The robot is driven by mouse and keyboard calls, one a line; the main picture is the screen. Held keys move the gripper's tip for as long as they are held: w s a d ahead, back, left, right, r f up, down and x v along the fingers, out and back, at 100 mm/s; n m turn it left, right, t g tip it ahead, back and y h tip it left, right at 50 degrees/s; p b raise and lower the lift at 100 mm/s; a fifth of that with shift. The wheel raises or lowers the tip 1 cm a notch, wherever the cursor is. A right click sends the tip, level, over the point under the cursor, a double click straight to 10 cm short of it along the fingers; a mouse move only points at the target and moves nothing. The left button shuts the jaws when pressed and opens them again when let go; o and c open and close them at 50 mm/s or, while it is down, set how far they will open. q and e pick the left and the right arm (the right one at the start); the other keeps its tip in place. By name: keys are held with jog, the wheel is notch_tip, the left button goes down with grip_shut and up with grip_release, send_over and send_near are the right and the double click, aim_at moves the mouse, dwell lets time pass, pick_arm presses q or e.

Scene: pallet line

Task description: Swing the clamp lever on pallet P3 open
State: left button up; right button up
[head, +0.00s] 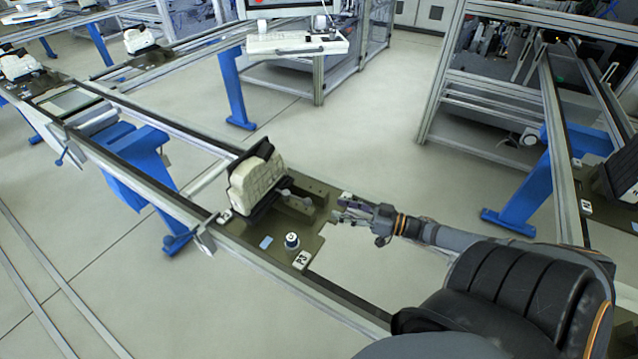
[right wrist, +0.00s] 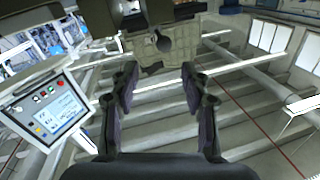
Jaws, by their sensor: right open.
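Pallet P3 (head: 265,228) is a dark olive plate on the conveyor rails with a "P3" label at its front corner. A cream cast part (head: 257,178) stands on it against a black holder. A short grey clamp lever (head: 298,196) with rounded ends lies beside the part, pointing right. My right gripper (head: 337,211) is open and empty just right of the pallet's edge, apart from the lever. In the right wrist view my open fingers (right wrist: 158,82) point at a dark rounded knob (right wrist: 163,43), likely the lever's end, in front of the cream part (right wrist: 150,54). My left gripper is out of view.
A monitor stand with a keyboard shelf (head: 295,45) is behind. Another conveyor with blue legs (head: 540,185) is at the right. The floor between is clear. A control panel (right wrist: 45,108) shows at the wrist view's left.

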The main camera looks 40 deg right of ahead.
aim_at(307, 202)
jog(key=x, duration=0.1)
jog(key=b+x, duration=0.1)
jog(key=x, duration=0.3)
jog(key=shift+s+a+b, duration=0.15)
jog(key=shift+a+b, duration=0.2)
jog(key=shift+a, duration=0.15)
jog(key=x, duration=0.4)
jog(key=shift+w+d, duration=0.2)
jog(key=shift+w, duration=0.05)
jog(key=shift+w+a, duration=0.4)
jog(key=shift+a, duration=0.1)
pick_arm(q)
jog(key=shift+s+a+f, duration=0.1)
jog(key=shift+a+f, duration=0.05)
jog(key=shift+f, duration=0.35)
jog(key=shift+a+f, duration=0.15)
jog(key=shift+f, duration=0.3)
pick_arm(e)
jog(key=shift+c, duration=0.2)
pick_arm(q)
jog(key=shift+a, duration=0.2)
pick_arm(e)
grip_shut()
